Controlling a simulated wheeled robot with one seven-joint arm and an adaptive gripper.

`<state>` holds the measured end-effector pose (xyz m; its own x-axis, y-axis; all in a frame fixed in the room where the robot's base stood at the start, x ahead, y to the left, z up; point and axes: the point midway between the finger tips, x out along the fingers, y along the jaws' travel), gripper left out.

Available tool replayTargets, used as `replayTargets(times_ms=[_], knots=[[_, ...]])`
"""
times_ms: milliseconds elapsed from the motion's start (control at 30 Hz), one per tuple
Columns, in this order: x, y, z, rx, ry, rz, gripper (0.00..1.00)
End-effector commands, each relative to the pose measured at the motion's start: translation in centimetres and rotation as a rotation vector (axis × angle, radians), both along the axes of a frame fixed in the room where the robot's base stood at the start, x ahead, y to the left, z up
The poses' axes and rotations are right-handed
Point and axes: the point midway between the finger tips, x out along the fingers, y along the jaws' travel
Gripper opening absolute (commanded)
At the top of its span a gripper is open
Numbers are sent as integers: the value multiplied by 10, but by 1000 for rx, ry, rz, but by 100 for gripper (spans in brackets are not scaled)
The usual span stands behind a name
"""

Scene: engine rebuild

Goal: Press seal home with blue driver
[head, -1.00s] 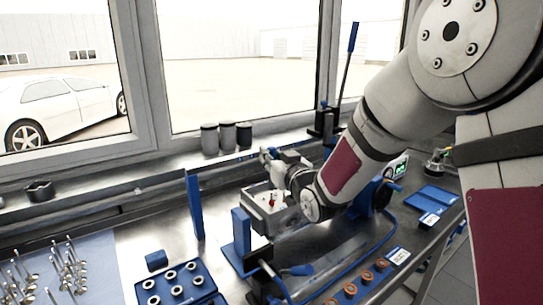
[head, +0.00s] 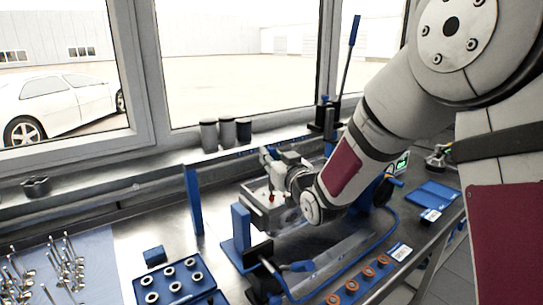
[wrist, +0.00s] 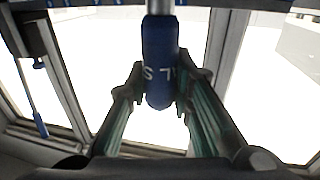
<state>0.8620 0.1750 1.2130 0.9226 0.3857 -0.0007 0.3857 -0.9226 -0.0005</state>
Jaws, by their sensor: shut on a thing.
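My gripper (head: 270,158) is over the grey metal housing (head: 256,216) on the bench in the head view. In the wrist view my gripper (wrist: 158,88) is shut on the blue driver (wrist: 158,50), with a finger on each side of its rounded blue handle. White lettering shows on the handle, and a grey metal shank runs off the top of the picture. In the head view the driver cannot be made out behind the wrist. A small red spot (head: 270,197) shows at the housing. I cannot see the seal or whether the driver touches it.
A blue tray of pale rings (head: 176,285) lies at the front, beside a small blue block (head: 154,256). Blue uprights (head: 194,200) stand left of the housing. Copper-coloured rings (head: 350,286) lie at the front right. A long blue lever (head: 350,60) rises behind, by the windows.

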Motion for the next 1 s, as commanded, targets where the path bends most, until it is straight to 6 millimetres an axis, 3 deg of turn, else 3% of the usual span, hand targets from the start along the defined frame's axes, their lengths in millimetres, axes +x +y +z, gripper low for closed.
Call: replayTargets(times_ms=[1000], knots=[[0, 0, -14, 1, -2, 0, 0]])
